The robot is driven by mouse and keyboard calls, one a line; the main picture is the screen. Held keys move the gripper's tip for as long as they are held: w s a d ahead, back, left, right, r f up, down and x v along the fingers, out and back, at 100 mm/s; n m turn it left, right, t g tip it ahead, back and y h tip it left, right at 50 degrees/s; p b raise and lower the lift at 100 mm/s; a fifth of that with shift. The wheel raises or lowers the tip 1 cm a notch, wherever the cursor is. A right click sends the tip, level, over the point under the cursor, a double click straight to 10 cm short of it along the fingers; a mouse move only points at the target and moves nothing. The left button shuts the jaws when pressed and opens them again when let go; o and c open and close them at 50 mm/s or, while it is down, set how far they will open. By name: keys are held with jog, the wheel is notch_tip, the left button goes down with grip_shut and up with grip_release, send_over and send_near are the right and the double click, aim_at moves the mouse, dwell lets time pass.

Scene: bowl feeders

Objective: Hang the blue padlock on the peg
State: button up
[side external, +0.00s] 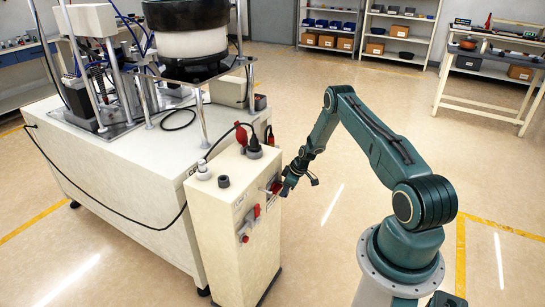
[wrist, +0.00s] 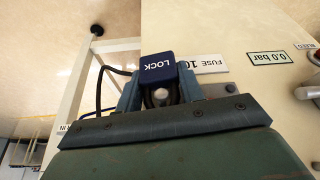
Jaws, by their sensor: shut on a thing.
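The blue padlock (wrist: 158,68), marked LOCK, sits between the fingers of my gripper (wrist: 157,92) in the wrist view. The gripper is shut on it. A small rounded metal piece shows just below the padlock body; I cannot tell whether it is part of the shackle. In the side view my gripper (side external: 286,184) is close to the right face of the cream cabinet (side external: 235,255), near its red fittings. The padlock is too small to make out there. I cannot pick out the peg in either view.
Red handles (side external: 257,211) stick out of the cabinet face beside my gripper. A grey knob (wrist: 306,92) and a 0.0 bar label (wrist: 269,58) show on the panel. A black cable (side external: 130,218) hangs in front of the feeder bench.

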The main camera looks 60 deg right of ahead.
jog(key=o, duration=1.3)
jog(key=shift+r, duration=0.1)
jog(key=v, duration=0.7)
dwell(0.6)
dwell(0.4)
